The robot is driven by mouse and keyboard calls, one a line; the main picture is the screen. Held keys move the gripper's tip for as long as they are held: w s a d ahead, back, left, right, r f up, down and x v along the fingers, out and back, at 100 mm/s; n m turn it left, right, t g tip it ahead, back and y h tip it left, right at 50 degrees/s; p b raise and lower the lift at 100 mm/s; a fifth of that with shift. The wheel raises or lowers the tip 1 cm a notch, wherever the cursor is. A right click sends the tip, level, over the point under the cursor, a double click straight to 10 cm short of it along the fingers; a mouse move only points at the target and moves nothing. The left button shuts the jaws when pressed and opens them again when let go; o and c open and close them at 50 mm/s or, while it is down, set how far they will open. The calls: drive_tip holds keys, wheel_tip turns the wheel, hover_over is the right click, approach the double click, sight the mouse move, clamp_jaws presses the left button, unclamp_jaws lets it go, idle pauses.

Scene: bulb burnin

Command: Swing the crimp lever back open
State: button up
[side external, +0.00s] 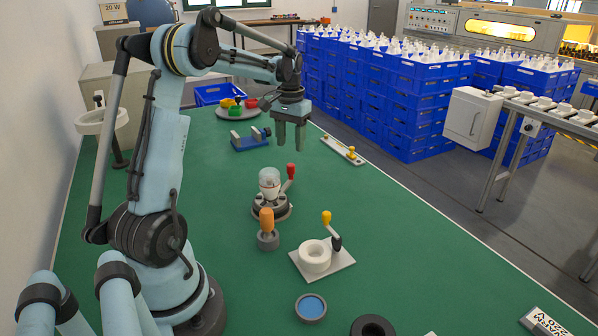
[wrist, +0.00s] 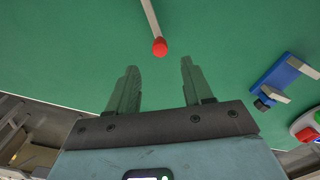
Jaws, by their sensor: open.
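A lever with a red knob (side external: 290,171) stands up at a slant from a round grey fixture (side external: 285,211) that holds a clear-domed white bulb (side external: 269,182). The red knob also shows in the wrist view (wrist: 160,47), ahead of and between the fingertips, with its pale arm running up out of the frame. My gripper (side external: 291,147) is open and empty, fingers pointing down. It hangs above and beyond the fixture, apart from the lever. In the wrist view my fingers (wrist: 158,78) are spread wide with only green mat between them.
A white ring on a plate with a crank (side external: 317,258) is nearer.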

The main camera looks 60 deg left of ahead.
sight(291, 165)
wheel_tip(291, 165, down, 7)
drive_tip(key=shift+r, duration=0.1)
drive_tip(key=shift+c, duration=0.4)
clamp_jaws()
